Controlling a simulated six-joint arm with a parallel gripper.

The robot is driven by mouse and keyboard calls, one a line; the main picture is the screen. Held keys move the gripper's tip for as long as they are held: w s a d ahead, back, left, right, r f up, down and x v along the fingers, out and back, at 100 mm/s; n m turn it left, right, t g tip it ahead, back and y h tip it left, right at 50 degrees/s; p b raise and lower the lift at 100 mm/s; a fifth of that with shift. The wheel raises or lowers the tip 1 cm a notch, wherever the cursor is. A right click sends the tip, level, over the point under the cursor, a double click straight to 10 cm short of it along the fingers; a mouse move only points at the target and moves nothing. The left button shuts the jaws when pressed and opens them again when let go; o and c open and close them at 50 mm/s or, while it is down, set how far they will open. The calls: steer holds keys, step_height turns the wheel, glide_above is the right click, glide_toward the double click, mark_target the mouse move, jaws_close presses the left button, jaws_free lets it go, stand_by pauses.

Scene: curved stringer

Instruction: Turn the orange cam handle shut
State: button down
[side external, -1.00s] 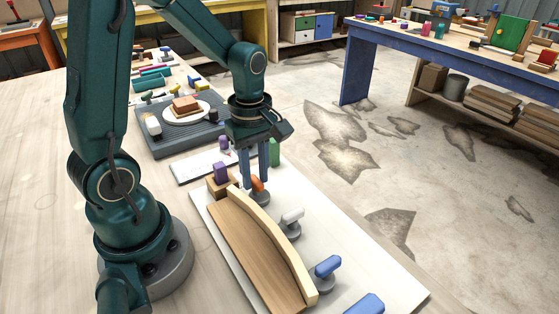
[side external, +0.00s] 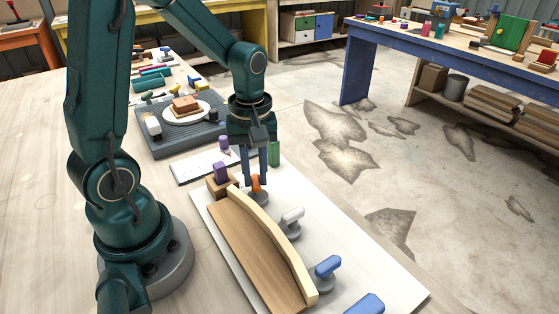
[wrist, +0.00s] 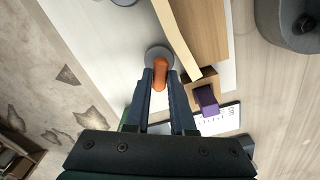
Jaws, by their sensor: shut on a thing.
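The orange cam handle (side external: 256,182) sits on a round grey base at the far end of the curved wooden strip (side external: 275,238). My gripper (side external: 256,180) points down over it, its blue-grey fingers shut on the handle. In the wrist view the orange handle (wrist: 160,74) shows between the fingertips (wrist: 160,80), on its grey disc beside the strip's end (wrist: 182,48). In that view the handle lies roughly along the strip. Whether the cam touches the strip is hard to tell.
A purple-topped wooden block (side external: 221,174) stands close to the left of my fingers, and a green block (side external: 274,152) behind them. A white handle (side external: 292,215) and blue handles (side external: 328,266) line the strip's outer side.

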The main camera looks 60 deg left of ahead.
mark_target(256, 179)
steer(key=m, duration=1.2)
steer(key=shift+m, duration=0.3)
stand_by(0.4)
steer(key=c, duration=1)
jaws_free()
steer(key=shift+c, duration=0.2)
steer(key=shift+r, duration=0.1)
steer(key=shift+r, duration=2.55)
